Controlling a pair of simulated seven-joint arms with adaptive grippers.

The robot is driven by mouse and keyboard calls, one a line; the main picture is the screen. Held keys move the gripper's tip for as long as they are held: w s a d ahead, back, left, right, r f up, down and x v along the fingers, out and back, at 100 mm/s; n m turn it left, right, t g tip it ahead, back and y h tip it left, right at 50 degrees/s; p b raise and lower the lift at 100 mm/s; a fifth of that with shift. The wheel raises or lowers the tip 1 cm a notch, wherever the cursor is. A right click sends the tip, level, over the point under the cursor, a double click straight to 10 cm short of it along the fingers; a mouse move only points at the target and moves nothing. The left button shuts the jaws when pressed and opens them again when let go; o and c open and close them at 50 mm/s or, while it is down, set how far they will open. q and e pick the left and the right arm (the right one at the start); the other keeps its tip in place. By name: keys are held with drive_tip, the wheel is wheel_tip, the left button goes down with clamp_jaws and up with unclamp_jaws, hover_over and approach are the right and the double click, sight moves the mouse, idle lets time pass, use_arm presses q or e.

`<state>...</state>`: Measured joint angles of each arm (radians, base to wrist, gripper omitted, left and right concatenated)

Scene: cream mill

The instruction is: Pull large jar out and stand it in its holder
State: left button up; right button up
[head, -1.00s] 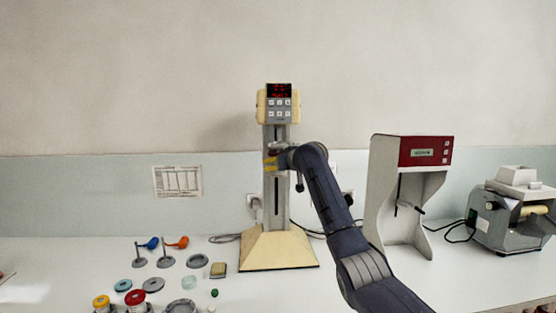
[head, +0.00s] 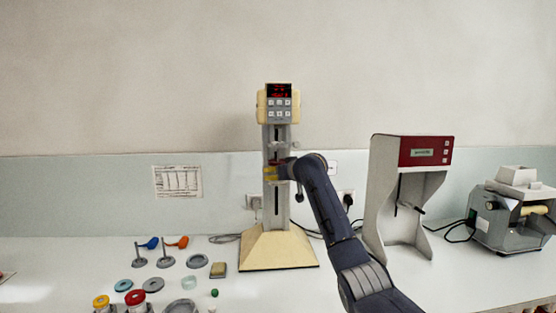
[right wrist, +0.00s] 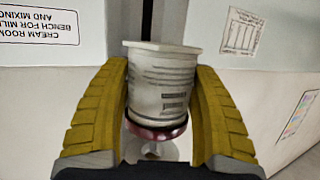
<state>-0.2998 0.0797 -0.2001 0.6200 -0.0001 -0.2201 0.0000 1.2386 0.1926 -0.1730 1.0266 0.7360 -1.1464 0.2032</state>
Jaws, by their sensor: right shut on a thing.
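My right gripper (head: 271,173) is at the front of the mill's grey column, below the control head. In the right wrist view my right gripper (right wrist: 161,75) has its yellow fingers closed on both sides of a pale jar (right wrist: 160,92). The jar has dark printed marks and a dark red band at the lower end in that view. In the head view the jar is mostly hidden by the gripper. A pale, round part shows under the jar in the wrist view, partly covered. I cannot tell which thing is the jar's holder. My left gripper is out of view.
The cream-and-grey mill (head: 266,250) stands mid-bench. A red-topped machine (head: 425,151) and a grey machine (head: 500,220) stand right. Lidded jars (head: 135,298), a blue-topped stand (head: 140,261) and several discs lie front left. A notice (head: 177,182) hangs on the wall.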

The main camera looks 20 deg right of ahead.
sight(281, 183)
drive_tip(key=shift+f, duration=1.85)
drive_tip(key=shift+f, duration=0.15)
drive_tip(key=shift+s, duration=0.15)
drive_tip(key=s+a, duration=0.1)
drive_tip(key=s, duration=0.8)
drive_tip(key=shift+s+a, duration=0.25)
drive_tip(key=shift+a, duration=0.15)
idle(0.5)
drive_tip(key=shift+f, duration=0.1)
